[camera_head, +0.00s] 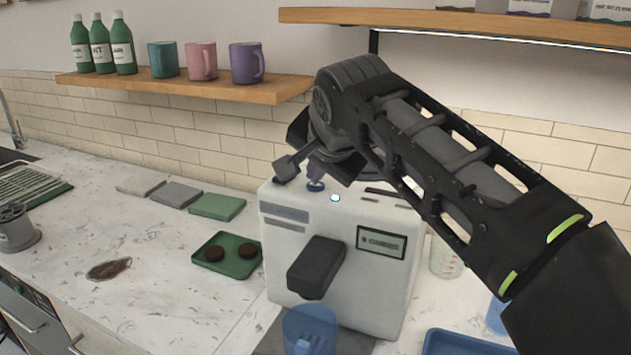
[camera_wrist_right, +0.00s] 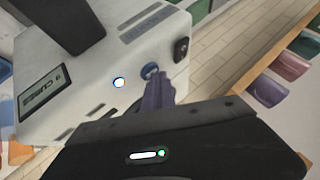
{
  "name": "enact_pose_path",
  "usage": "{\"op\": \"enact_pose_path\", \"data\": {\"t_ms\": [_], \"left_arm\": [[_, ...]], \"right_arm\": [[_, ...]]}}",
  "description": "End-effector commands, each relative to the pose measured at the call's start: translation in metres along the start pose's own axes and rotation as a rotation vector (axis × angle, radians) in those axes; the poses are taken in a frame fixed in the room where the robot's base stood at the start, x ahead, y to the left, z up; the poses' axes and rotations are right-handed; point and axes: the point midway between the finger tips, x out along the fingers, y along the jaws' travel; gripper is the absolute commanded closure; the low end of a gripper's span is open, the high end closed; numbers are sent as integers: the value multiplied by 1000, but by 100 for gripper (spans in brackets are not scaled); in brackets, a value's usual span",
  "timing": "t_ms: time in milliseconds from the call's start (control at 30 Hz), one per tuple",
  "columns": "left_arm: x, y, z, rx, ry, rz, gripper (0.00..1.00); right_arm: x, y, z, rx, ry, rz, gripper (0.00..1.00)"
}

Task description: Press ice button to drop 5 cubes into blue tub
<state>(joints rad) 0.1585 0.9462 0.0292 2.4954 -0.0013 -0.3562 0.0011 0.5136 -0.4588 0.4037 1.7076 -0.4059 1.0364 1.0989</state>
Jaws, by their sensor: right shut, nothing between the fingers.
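The white ice machine (camera_head: 290,255) stands on the counter, with a dark spout (camera_head: 316,267) and a small display (camera_head: 381,242) on its front. My right gripper (camera_head: 316,176) is shut and empty at the machine's top. In the right wrist view its fingertips (camera_wrist_right: 153,82) are at a round blue button (camera_wrist_right: 149,71); contact is unclear. A lit round light (camera_wrist_right: 119,83) is beside it. My left gripper is out of view.
A green tray (camera_head: 227,270) with two dark round pieces lies left of the machine. A blue tray (camera_head: 460,345) is at the lower right. A shelf (camera_head: 190,86) with bottles and mugs hangs behind. The left counter has free room.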

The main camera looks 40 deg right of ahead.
Motion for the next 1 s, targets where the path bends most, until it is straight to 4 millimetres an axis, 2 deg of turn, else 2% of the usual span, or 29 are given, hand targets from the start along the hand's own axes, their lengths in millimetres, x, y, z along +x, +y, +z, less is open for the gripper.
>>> {"op": "enact_pose_path", "data": {"t_ms": [300, 767, 1000], "left_arm": [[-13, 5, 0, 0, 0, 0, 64], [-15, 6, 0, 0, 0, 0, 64], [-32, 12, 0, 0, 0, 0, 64]], "right_arm": [[-11, -8, -8, 0, -1, 1, 100], [-14, -10, -10, 0, 0, 0, 100], [-28, -21, -21, 0, 0, 0, 100]]}}
